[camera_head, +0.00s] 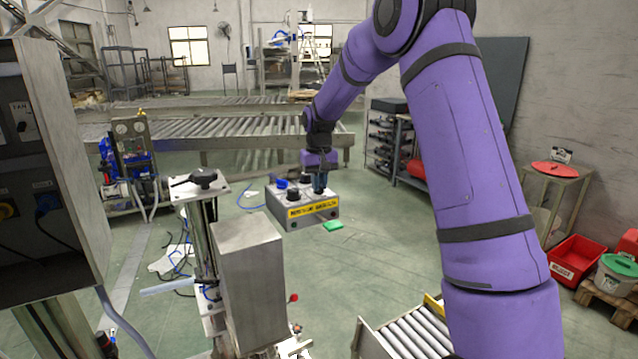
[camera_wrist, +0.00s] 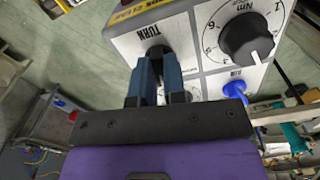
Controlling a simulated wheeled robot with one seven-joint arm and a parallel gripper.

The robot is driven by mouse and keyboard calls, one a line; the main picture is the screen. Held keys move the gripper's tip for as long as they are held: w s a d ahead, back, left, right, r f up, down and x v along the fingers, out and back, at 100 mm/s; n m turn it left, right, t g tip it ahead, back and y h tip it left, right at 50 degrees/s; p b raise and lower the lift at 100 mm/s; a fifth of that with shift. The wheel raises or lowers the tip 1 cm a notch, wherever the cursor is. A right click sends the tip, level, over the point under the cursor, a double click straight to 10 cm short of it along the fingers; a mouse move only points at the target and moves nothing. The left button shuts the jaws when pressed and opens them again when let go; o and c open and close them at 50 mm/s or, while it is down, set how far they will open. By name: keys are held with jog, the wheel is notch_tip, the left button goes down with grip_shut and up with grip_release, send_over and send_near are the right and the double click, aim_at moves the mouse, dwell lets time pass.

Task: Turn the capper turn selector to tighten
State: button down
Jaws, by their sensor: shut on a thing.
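The capper control box (camera_head: 290,220) is a light grey box with a yellow label on its front, standing in the middle of the head view. Its top panel (camera_wrist: 193,28) fills the upper wrist view. My gripper (camera_head: 319,187) reaches down onto the box's right side. In the wrist view its blue fingers (camera_wrist: 157,66) are shut on the black turn selector (camera_wrist: 156,50), beside the upside-down word TURN. The fingers hide most of the selector, so its setting cannot be read.
A grey post-like housing (camera_head: 252,275) stands in front, left of my arm. A roller conveyor (camera_head: 230,128) runs behind the box.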

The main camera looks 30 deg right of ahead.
jog(key=n, duration=0.4)
jog(key=shift+n, duration=1.9)
jog(key=c, duration=1.2)
grip_release()
jog(key=shift+r, duration=5.45)
